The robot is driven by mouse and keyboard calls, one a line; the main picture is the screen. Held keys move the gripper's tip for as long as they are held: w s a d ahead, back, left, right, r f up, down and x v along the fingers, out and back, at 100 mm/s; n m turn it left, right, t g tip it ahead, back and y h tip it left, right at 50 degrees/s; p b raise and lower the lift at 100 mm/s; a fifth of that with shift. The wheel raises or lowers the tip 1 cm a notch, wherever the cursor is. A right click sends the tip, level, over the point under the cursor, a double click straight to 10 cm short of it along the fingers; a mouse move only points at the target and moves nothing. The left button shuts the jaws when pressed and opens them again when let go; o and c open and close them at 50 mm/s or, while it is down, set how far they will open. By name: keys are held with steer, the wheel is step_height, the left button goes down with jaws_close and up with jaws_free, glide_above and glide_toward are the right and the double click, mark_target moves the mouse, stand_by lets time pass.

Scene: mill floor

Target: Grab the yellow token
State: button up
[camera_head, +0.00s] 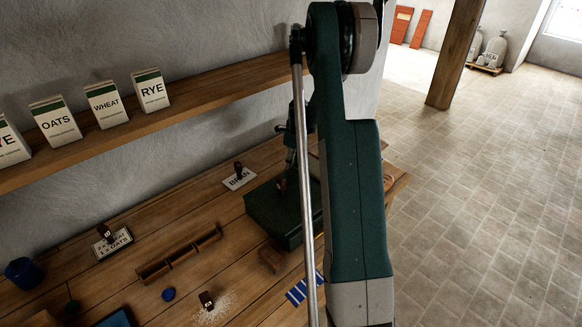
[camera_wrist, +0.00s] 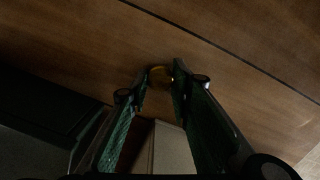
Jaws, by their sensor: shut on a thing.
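In the head view my arm hides the gripper and the token.
On the wooden bench (camera_head: 120,285) stand a dark green machine (camera_head: 267,212), a slotted wooden rack (camera_head: 179,254), a blue round token (camera_head: 168,294) and a blue-striped cloth (camera_head: 299,291). A shelf (camera_head: 215,90) with labelled boxes runs above. Open stone floor (camera_head: 480,190) lies right.

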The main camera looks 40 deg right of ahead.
steer(key=shift+r, duration=0.1)
steer(key=shift+r, duration=0.7)
step_height(320, 180, up, 2)
steer(key=a, duration=1.8)
